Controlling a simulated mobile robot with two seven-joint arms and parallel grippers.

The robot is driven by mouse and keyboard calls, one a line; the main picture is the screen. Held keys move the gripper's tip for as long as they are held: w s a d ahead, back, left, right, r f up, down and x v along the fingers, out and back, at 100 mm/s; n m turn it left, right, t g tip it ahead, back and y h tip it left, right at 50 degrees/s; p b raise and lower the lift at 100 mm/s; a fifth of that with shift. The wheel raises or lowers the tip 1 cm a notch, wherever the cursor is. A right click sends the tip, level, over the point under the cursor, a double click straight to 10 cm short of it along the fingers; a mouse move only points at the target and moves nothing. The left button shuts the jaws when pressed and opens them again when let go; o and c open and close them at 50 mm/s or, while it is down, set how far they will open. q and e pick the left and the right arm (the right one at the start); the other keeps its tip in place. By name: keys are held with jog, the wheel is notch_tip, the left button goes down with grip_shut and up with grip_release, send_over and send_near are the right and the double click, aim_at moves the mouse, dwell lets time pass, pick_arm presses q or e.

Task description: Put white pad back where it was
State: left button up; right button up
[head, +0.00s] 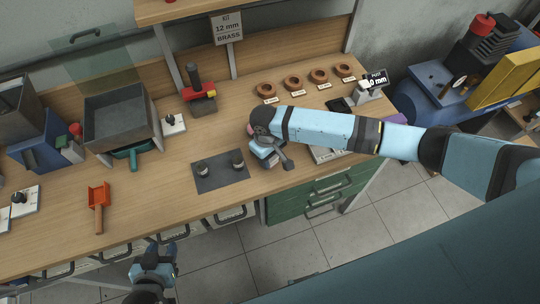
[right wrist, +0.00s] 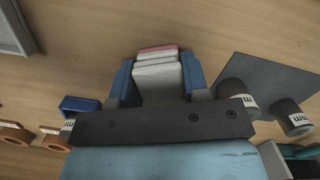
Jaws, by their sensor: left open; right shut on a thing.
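My right gripper (head: 270,155) is over the wooden bench, just right of the dark grey mat. In the right wrist view, its blue fingers (right wrist: 158,75) are shut on a white pad (right wrist: 157,82). Another pale layer and a pink-edged layer (right wrist: 157,49) show just beyond the pad; whether they touch it I cannot tell. In the head view the pad is hidden by the gripper and arm. My left gripper (head: 157,262) is open and empty, low in front of the bench edge, away from the pad.
A dark mat (head: 220,180) with two small cylinders lies left of my right gripper. Copper rings (head: 292,83) with labels stand behind it. A red-topped press (head: 200,95), a grey bin (head: 118,115) and an orange scoop (head: 98,200) are further left. Bare wood shows between them.

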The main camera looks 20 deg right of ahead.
jog(key=shift+f, duration=0.1)
jog(key=o, duration=0.9)
notch_tip(320, 180, up, 12)
jog(key=w, duration=0.1)
jog(key=s+a+f+t+y, duration=0.4)
jog(key=a, duration=0.1)
jog(key=s+a+f+t+y, duration=0.1)
jog(key=s+a+f+y, duration=0.1)
jog(key=s+a+y, duration=0.1)
jog(key=shift+f+m+t+b, duration=0.3)
jog(key=shift+f+t+b, duration=0.1)
jog(key=s+d+f+t, duration=0.1)
jog(key=d, duration=0.1)
jog(key=s+d+f+t, duration=0.1)
jog(key=s, duration=0.1)
jog(key=s+d+f+m+t+h, duration=0.1)
jog(key=d, duration=0.1)
jog(key=shift+s+d+f+t, duration=0.2)
jog(key=shift+d+t, duration=0.15)
jog(key=shift+t, duration=0.05)
jog(key=s+d+f+t+h, duration=0.2)
jog(key=s+d, duration=0.5)
jog(key=shift+d+t, duration=0.3)
